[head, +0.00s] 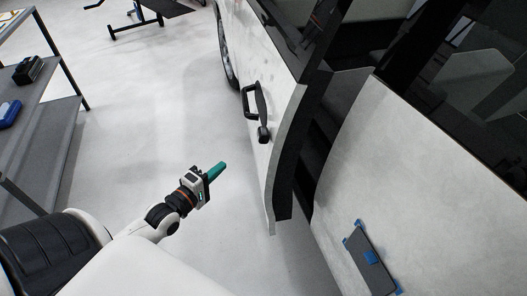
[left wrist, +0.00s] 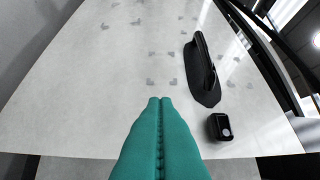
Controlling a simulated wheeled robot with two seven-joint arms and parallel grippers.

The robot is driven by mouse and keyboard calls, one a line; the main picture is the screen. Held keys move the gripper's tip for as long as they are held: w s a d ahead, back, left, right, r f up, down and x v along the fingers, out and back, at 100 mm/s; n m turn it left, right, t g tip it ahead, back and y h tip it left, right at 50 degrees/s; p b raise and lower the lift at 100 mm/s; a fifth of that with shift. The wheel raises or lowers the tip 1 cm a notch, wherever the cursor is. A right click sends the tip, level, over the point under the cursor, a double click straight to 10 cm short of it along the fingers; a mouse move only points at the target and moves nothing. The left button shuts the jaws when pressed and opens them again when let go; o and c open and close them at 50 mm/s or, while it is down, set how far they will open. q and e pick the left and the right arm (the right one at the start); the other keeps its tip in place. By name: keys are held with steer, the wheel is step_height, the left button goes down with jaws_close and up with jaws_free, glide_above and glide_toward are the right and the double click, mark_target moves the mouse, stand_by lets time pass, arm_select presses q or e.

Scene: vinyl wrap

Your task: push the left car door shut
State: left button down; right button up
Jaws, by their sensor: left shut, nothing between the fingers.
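The left car door (head: 262,62) is a white panel with a black handle (head: 252,103). It stands ajar, with a dark gap between its edge and the white car body (head: 420,190). My left gripper (head: 222,168) has teal fingers that are shut and empty. It is to the left of the door and below the handle, apart from the panel in the head view. In the left wrist view the door panel (left wrist: 85,95) fills most of the picture. The shut fingers (left wrist: 160,101) point at it, with the handle (left wrist: 202,70) up and to the right. My right gripper is not in view.
A dark pad (head: 375,265) with blue pieces is on the car body at lower right. A grey shelf (head: 45,130) with a black item (head: 29,69) and a blue item (head: 9,113) stands at left.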

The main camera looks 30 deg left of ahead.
arm_select(q)
steer(key=w+d+f, duration=0.1)
steer(key=w+d, duration=0.2)
steer(key=w, duration=0.9)
steer(key=shift+d+f, duration=0.15)
steer(key=shift+d, duration=0.1)
